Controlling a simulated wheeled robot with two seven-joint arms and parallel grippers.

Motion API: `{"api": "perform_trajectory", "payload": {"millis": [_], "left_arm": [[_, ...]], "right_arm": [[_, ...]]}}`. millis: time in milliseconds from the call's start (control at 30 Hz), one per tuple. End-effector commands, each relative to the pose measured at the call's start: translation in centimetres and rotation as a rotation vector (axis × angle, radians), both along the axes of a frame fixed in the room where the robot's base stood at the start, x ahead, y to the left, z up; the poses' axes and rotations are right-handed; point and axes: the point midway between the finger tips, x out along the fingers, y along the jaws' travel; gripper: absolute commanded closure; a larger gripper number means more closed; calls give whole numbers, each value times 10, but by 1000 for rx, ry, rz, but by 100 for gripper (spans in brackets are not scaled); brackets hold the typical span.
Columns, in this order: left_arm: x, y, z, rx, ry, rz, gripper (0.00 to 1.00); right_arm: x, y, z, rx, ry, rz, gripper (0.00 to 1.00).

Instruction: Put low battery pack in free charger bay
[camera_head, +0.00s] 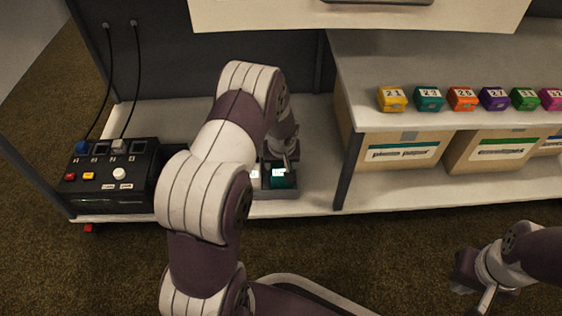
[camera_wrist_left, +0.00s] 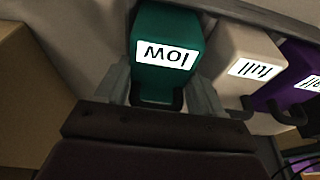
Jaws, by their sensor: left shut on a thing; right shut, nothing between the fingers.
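The teal battery pack (camera_wrist_left: 168,28) is labelled "low" and sits between the fingers of my left gripper (camera_wrist_left: 163,95) in the left wrist view. In the head view, the teal pack (camera_head: 278,182) is in the grey tray (camera_head: 275,195) on the low shelf, under my left gripper (camera_head: 284,162). The black charger (camera_head: 105,197) stands at the left end of the shelf. A blue pack (camera_head: 82,146) and a grey-white pack (camera_head: 119,146) fill two bays; bays (camera_head: 140,148) between and beside them look dark and empty. My right gripper (camera_head: 486,302) is shut and empty at the lower right.
A white pack (camera_wrist_left: 240,50) and a purple pack (camera_wrist_left: 297,65), labelled "full", stand beside the teal pack. Cardboard boxes (camera_head: 398,151) are to the right, under a shelf with several coloured numbered blocks (camera_head: 429,99). A dark post (camera_head: 350,172) stands right of the tray. Two cables (camera_head: 136,70) hang behind the charger.

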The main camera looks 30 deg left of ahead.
Motion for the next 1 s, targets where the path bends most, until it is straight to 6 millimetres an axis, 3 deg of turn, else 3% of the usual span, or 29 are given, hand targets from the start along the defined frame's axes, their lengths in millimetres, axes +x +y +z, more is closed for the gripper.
{"api": "perform_trajectory", "payload": {"millis": [400, 433, 500, 800, 867, 1000], "left_arm": [[1, 0, -1, 1, -4, 0, 96], [1, 0, -1, 1, -4, 0, 23], [1, 0, -1, 1, -3, 0, 3], [-1, 0, 0, 0, 1, 0, 3], [-2, -1, 10, 0, 0, 0, 3], [-9, -6, 48, 0, -2, -1, 3]], "right_arm": [[0, 0, -2, 0, 0, 0, 100], [0, 0, -2, 0, 0, 0, 100], [0, 0, -2, 0, 0, 0, 100], [0, 0, 1, 0, 0, 0, 100], [0, 0, 8, 0, 0, 0, 100], [0, 0, 37, 0, 0, 0, 100]]}}
